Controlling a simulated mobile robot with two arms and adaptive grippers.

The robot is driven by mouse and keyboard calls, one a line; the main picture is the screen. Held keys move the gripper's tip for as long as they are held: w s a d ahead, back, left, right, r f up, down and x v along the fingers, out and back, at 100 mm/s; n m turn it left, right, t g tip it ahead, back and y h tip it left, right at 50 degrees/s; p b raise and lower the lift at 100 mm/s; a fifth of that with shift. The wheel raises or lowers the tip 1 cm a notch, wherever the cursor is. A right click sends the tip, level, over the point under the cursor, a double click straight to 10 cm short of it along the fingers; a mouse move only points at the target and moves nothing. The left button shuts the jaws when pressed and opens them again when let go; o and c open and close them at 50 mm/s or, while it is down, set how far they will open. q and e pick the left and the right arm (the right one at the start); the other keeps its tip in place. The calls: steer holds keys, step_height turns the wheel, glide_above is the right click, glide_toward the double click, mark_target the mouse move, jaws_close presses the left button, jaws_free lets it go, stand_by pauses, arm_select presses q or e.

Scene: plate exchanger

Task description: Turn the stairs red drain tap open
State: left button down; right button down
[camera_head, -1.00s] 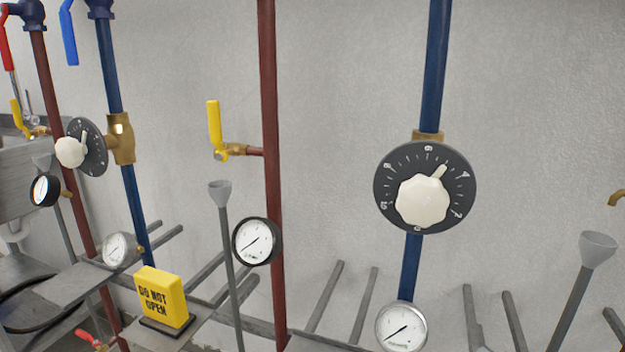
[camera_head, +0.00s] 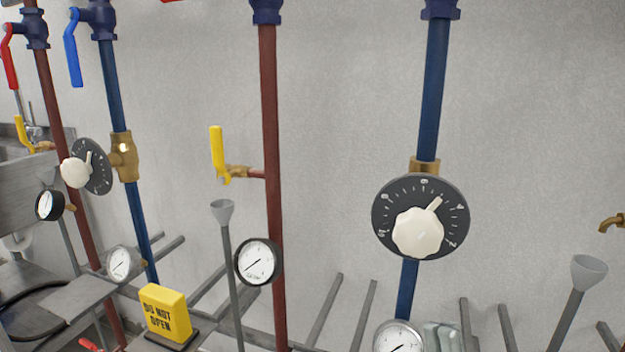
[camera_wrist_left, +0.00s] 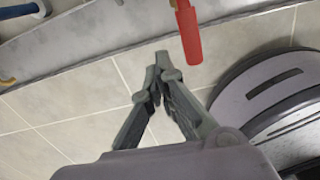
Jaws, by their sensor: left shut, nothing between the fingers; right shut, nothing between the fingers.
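A yellow-handled tap (camera_head: 218,160) sticks out leftward from the middle red pipe (camera_head: 270,190), its lever pointing up. Another yellow-handled tap (camera_head: 25,135) shows by the far left red pipe (camera_head: 50,90). No label tells which belongs to the stairs. My right gripper (camera_head: 438,334) is partly in view at the bottom edge, beside the lower right gauge, well right of and below the middle yellow tap. My left gripper (camera_wrist_left: 163,62) shows only in the left wrist view, shut and empty. Its fingertips are just left of a red lever (camera_wrist_left: 188,32), apparently not touching it.
A grey funnel pipe (camera_head: 223,212) and a black gauge (camera_head: 257,262) stand below the middle tap. A yellow "DO NOT OPEN" block (camera_head: 165,312) sits at lower left. A large dial valve (camera_head: 420,218) is on the right blue pipe. Bare wall lies between the pipes.

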steer(key=w+f+g+h+p, duration=0.3)
steer(key=w+f+g, duration=0.5)
steer(key=f, duration=0.3)
steer(key=shift+a+f+g, duration=0.25)
steer(key=shift+f+g, duration=0.1)
steer(key=shift+g, duration=0.05)
stand_by(0.3)
